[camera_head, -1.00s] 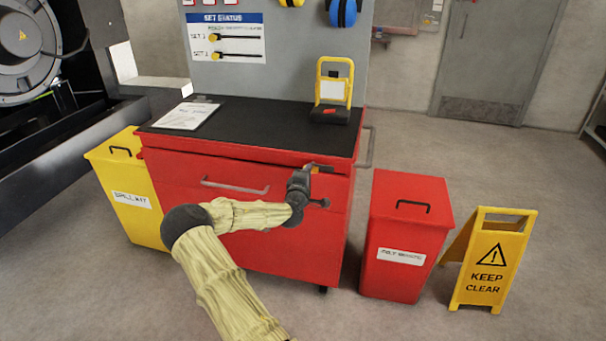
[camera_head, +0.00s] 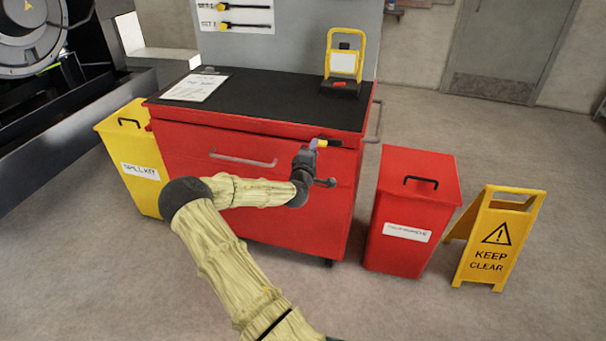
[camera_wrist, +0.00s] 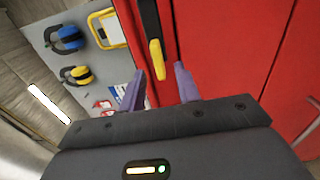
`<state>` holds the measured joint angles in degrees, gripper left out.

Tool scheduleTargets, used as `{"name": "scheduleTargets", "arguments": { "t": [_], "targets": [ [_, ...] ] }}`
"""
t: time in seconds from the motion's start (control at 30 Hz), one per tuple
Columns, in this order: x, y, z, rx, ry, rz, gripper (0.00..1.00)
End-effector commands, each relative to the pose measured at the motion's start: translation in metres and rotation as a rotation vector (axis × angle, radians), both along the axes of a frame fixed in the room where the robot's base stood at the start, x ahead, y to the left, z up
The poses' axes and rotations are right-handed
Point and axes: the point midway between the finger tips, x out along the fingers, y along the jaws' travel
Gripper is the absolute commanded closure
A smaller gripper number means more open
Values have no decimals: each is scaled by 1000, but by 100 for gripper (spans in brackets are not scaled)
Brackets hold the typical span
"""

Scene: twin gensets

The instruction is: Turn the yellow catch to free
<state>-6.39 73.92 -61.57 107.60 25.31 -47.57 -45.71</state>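The yellow catch (camera_wrist: 157,60) shows in the wrist view as a yellow tip on a black bar, against the red front of the cabinet. It lies just ahead of and between the purple fingers of my gripper (camera_wrist: 160,87), which are apart with a gap around its line. I cannot tell whether either finger touches it. In the head view my gripper (camera_head: 312,150) is at the upper right of the cabinet front, just under the worktop edge. A small yellow bit shows at its tip, and the catch is mostly hidden there.
The red cabinet (camera_head: 190,180) has a grey drawer handle (camera_head: 243,160) left of my gripper. A yellow spill kit bin (camera_head: 140,185) stands left. A red bin (camera_head: 410,230) and a yellow keep-clear sign (camera_head: 492,250) stand right. A yellow-framed stand (camera_head: 343,52) is on the black worktop.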

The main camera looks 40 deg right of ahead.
Motion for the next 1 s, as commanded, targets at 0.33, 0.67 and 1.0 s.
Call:
{"name": "scheduleTargets", "arguments": {
  "t": [0.33,0.67,1.0],
  "targets": [
    [-34,55,0,2,1,2,67],
    [-69,107,0,1,2,2,67],
    [-79,122,0,1,-1,1,67]
  ]
}}
